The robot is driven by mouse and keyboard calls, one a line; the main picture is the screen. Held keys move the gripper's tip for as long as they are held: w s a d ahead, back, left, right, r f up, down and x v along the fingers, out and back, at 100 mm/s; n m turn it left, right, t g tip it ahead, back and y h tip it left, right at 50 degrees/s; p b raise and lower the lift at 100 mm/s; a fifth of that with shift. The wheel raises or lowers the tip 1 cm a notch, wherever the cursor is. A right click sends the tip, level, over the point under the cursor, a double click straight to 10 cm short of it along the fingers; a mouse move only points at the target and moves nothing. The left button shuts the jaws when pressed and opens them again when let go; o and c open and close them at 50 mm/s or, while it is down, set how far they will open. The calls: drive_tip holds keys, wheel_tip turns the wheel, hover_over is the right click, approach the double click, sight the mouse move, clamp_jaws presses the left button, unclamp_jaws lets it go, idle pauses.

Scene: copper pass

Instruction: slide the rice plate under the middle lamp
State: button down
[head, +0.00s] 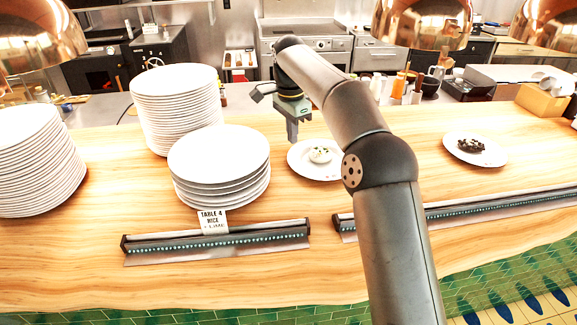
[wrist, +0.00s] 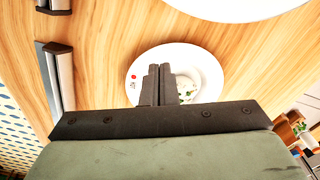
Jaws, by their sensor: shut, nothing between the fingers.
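The rice plate (head: 303,163), white with a small pale mound of rice (head: 320,154), lies flat on the wooden counter, its right side partly behind my arm. The wrist view shows the same plate (wrist: 211,66) with a red mark on its rim. My gripper (head: 292,142) is shut and empty, pointing down at the plate's left side in the head view. In the wrist view its fingers (wrist: 156,80) overlap the plate; contact cannot be told. The middle copper lamp (head: 425,22) hangs at the top, right of the plate. Other copper lamps hang at left (head: 35,40) and right (head: 548,22).
Stacks of white plates stand left of the rice plate, the nearest (head: 220,165) close to it. A plate with dark food (head: 477,152) lies at right. Ticket rails (head: 218,241) line the front, one holding a "TABLE 4 RICE" ticket (head: 212,220). Bare counter lies between the two food plates.

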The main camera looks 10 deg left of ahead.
sight(288, 174)
drive_tip(key=f, duration=0.4)
drive_tip(key=w+a+f+m+b, duration=0.1)
drive_tip(key=f, duration=0.3)
drive_tip(key=w+f+m, duration=0.1)
drive_tip(key=f, duration=0.3)
drive_tip(key=shift+w+a+f, duration=0.2)
drive_tip(key=shift+a+f, duration=0.05)
drive_tip(key=shift+f, duration=0.15)
